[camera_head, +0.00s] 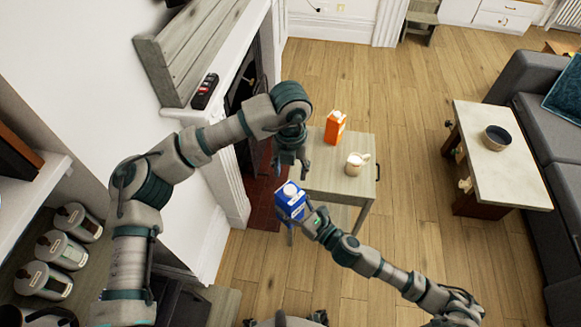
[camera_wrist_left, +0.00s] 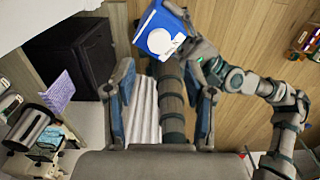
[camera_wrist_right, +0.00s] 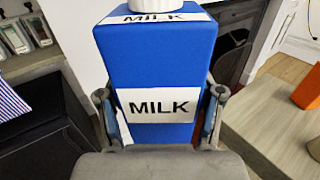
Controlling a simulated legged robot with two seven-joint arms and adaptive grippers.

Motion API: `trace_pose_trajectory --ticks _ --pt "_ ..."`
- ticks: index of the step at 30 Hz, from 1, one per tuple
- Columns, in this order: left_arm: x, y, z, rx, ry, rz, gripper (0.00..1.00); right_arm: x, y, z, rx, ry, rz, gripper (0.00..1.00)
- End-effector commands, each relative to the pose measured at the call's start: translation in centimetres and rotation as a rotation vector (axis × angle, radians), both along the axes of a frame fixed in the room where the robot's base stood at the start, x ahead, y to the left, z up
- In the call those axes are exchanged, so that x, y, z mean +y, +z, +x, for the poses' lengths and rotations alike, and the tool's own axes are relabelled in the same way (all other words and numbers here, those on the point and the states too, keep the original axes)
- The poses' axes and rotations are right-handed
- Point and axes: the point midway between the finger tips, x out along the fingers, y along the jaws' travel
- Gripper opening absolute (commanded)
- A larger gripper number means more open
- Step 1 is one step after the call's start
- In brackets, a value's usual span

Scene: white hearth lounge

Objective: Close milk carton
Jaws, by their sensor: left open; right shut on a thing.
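The milk carton (camera_head: 290,204) is blue with a white round cap (camera_head: 290,189) on its top. My right gripper (camera_head: 307,213) is shut on the carton and holds it upright or nearly so, in front of the small table. In the right wrist view the carton (camera_wrist_right: 155,68) stands between the fingers with its MILK label facing the camera; the cap is cut by the top edge. My left gripper (camera_head: 290,165) is above and behind the carton, open and empty. In the left wrist view the carton top and cap (camera_wrist_left: 160,41) lie ahead of the open fingers. Whether the cap is fully seated, I cannot tell.
The small table (camera_head: 325,180) bears an orange carton (camera_head: 335,127) and a white jug (camera_head: 354,165). The white fireplace wall (camera_head: 228,150) is close on the left. Jars (camera_head: 62,250) stand on a shelf at lower left. The floor to the right is clear up to the coffee table (camera_head: 500,165).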

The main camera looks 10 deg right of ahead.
Motion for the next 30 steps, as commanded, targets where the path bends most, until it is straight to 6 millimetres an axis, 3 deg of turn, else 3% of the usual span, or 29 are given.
trace_pose_trajectory --ticks 5,18,30 --pt "0.0 -1.3 0.0 0.003 -0.001 0.001 0.54 0.0 0.1 0.0 -0.002 0.001 0.001 0.00" --pt "0.1 -7.3 0.0 0.002 -0.002 0.001 0.54 0.0 0.1 0.0 -0.002 0.001 0.001 0.00" --pt "0.0 -8.0 0.0 0.000 -0.001 0.000 0.54 0.0 0.1 0.0 -0.002 0.001 0.001 0.00"
